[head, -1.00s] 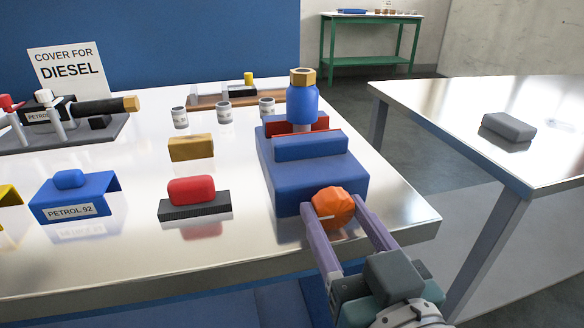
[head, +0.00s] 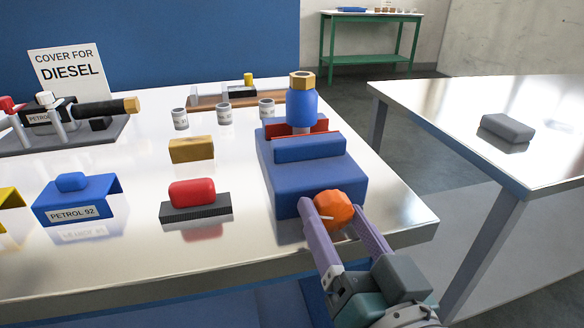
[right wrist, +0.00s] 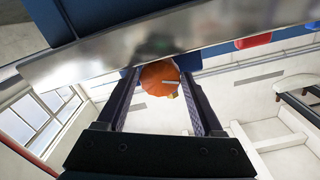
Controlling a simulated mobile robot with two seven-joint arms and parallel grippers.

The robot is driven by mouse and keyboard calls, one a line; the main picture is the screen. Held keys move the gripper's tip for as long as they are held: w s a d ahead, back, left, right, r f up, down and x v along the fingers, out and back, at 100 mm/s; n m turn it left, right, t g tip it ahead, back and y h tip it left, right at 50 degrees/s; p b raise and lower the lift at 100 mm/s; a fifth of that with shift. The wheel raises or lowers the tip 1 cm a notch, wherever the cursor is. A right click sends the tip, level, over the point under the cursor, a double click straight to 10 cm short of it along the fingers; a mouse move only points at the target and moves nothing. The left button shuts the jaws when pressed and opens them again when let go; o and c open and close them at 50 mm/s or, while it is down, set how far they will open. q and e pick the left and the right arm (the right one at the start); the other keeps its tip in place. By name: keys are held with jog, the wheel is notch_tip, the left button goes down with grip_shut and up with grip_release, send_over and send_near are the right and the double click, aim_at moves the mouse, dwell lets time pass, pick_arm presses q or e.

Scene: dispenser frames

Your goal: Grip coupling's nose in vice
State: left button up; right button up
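The blue vice (head: 312,180) stands near the right front corner of the steel table. The coupling (head: 301,107), a blue body with a brass hex top (head: 302,80), stands upright at the vice's red jaws (head: 318,123). Its grey lower end goes down between them; I cannot tell whether both jaws touch it. My right gripper (head: 333,207) has one finger on each side of the vice's orange knob (head: 335,208) and appears closed on it. The knob also shows between the fingers in the right wrist view (right wrist: 160,78). My left gripper is not in view.
A red block on a dark base (head: 192,194), a tan block (head: 191,150), a blue PETROL 92 cover (head: 75,198) and small grey cups (head: 224,113) stand left of the vice. A second table (head: 480,110) with a grey block (head: 507,128) is at right, across a gap.

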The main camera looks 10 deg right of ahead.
jog(key=shift+o, duration=1.3)
jog(key=s, duration=1)
jog(key=shift+d+p, duration=0.15)
jog(key=shift+p, duration=0.15)
